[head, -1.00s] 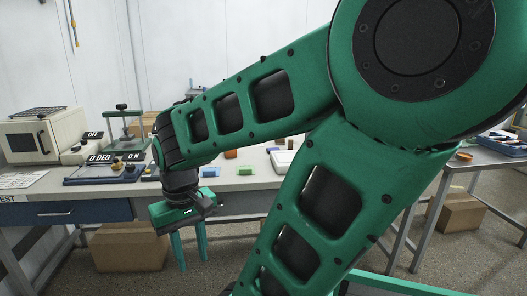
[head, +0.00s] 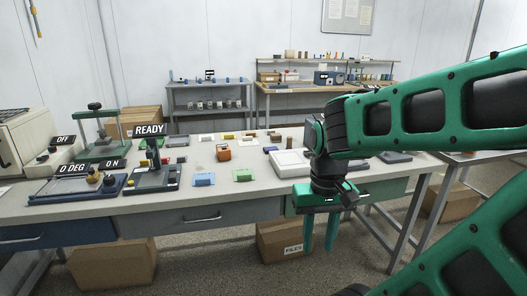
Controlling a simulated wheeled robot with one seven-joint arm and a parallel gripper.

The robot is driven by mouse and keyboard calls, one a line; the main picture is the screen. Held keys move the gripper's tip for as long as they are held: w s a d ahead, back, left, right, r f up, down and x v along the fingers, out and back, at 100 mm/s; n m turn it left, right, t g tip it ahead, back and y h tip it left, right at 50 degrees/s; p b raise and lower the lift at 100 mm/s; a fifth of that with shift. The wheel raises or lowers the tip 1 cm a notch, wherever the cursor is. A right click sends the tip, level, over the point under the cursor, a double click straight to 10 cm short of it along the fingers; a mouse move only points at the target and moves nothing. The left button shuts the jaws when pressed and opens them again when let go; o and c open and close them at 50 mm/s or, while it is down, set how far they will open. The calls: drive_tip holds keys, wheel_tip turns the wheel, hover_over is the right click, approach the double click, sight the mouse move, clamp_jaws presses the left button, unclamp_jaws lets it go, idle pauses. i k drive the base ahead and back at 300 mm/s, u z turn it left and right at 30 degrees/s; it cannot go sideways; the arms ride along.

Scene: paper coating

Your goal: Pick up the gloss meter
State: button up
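My gripper (head: 319,247) hangs in front of the near edge of the long table (head: 120,207), right of the middle of the head view. Its two teal fingers point down, apart, with nothing between them. I cannot tell for sure which thing is the gloss meter. A small orange block-shaped device (head: 223,153) stands on the table left of my gripper and farther back. A dark instrument (head: 152,177) with a READY sign stands farther left. My gripper touches neither. My arm and gripper hide part of the table's right side.
A blue piece (head: 203,180) and a green piece (head: 244,175) lie near the table's front. A white device (head: 289,163) sits just left of my wrist. A green press (head: 100,140) stands at the left. A cardboard box (head: 284,241) is under the table. Shelving stands behind.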

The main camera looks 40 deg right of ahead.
sight(226, 154)
drive_tip(key=z, duration=0.65)
drive_tip(key=i, duration=1.7)
drive_tip(key=u, duration=0.2)
